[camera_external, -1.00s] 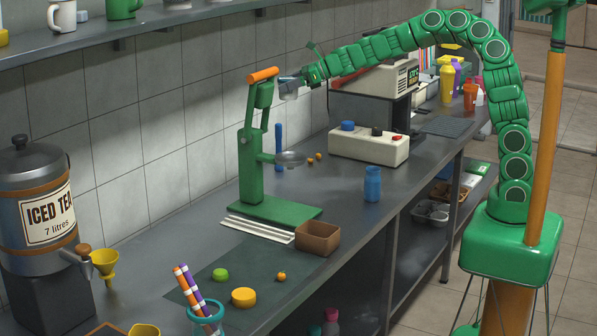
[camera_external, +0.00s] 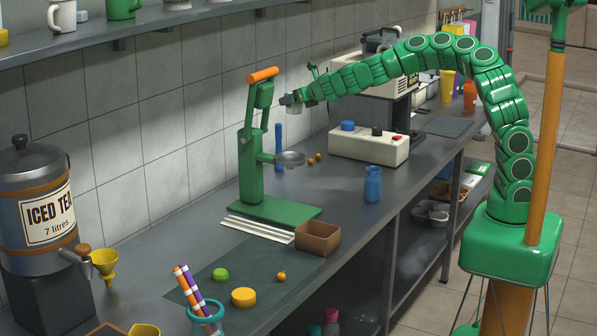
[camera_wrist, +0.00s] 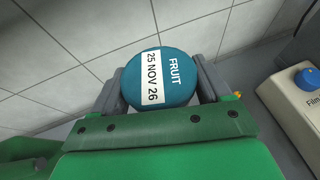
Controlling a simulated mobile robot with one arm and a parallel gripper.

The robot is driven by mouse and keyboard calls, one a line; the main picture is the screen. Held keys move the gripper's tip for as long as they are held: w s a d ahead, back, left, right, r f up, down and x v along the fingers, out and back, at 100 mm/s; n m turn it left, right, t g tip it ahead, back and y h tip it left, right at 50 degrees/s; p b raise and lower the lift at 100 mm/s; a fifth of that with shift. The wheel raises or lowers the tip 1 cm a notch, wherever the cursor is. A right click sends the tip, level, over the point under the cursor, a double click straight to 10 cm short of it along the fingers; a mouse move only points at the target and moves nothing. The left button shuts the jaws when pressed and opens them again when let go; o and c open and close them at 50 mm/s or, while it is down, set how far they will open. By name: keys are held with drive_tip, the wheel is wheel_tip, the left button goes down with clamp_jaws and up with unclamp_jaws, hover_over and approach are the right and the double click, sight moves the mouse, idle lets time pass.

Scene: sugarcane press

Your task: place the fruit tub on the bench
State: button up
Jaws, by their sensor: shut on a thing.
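The tub's lower part is hard to make out.
The green press (camera_external: 249,165) with an orange handle stands close left of my gripper. A cream machine (camera_external: 368,147) with a blue knob stands to the right. Bare bench lies between press and jar.

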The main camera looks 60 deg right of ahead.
drive_tip(key=s+d+f+m+g+h, duration=0.3)
drive_tip(key=s+f+m+g, duration=0.1)
drive_tip(key=s, duration=0.4)
drive_tip(key=s+d+f+m+g+h, duration=0.3)
drive_tip(key=s+m, duration=0.3)
drive_tip(key=s, duration=0.3)
drive_tip(key=s+d+f+m+g+h, duration=0.4)
drive_tip(key=s+d+m+g, duration=0.1)
drive_tip(key=s, duration=0.3)
drive_tip(key=shift+s+d+f+g, duration=0.15)
drive_tip(key=shift+s+f+g, duration=0.15)
drive_tip(key=shift+g, duration=0.1)
drive_tip(key=shift+w, duration=0.15)
drive_tip(key=shift+w+d+f, duration=0.5)
drive_tip(key=shift+w+f, duration=1.05)
drive_tip(key=shift+w, duration=0.6)
drive_tip(key=shift+w+d+f, duration=0.55)
drive_tip(key=shift+w+f, duration=1)
drive_tip(key=shift+w, duration=0.6)
drive_tip(key=shift+w+d+f, duration=0.5)
drive_tip(key=shift+w+f, duration=1.05)
drive_tip(key=shift+w, duration=0.6)
drive_tip(key=shift+w+f, duration=0.1)
